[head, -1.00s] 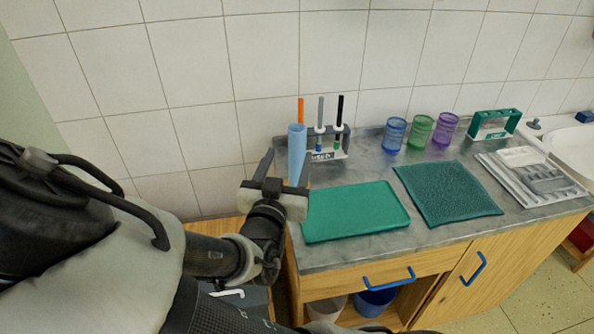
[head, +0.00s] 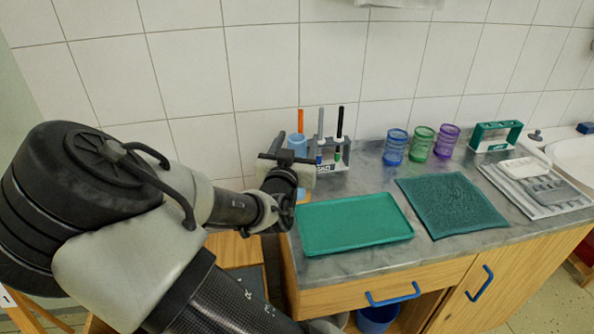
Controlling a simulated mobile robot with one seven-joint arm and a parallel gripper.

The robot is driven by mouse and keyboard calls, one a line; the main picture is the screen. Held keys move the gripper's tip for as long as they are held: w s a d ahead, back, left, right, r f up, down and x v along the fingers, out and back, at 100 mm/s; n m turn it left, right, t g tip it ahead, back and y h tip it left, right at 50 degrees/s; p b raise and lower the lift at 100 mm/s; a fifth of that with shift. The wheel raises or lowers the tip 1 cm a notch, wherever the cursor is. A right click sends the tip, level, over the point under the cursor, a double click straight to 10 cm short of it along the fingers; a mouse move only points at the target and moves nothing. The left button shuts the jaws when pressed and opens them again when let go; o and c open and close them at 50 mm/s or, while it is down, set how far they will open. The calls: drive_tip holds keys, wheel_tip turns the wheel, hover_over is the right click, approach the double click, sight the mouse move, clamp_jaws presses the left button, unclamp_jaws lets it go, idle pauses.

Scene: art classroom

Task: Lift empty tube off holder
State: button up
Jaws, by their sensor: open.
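A light blue tube (head: 297,143) stands upright at the left end of a grey-white holder (head: 329,165) at the back left of the counter. Its upper part shows above my gripper and a little blue shows below; the middle is hidden. My gripper (head: 287,150) is open, directly in front of the tube in this view. One finger shows left of the tube. The other is hard to make out, so I cannot tell whether the fingers are around the tube or touch it.
The holder also carries an orange stick (head: 300,120) and two markers (head: 320,136). A green tray (head: 355,223) and a teal mat (head: 450,205) lie in front. Several coloured cups (head: 420,143) stand right of the holder. A tiled wall is close behind.

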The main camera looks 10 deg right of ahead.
drive_tip(key=c, duration=1.4)
drive_tip(key=shift+o, duration=0.2)
drive_tip(key=shift+r, duration=0.1)
wheel_tip(320, 180, up, 18)
drive_tip(key=p, duration=0.6)
drive_tip(key=shift+p, duration=0.3)
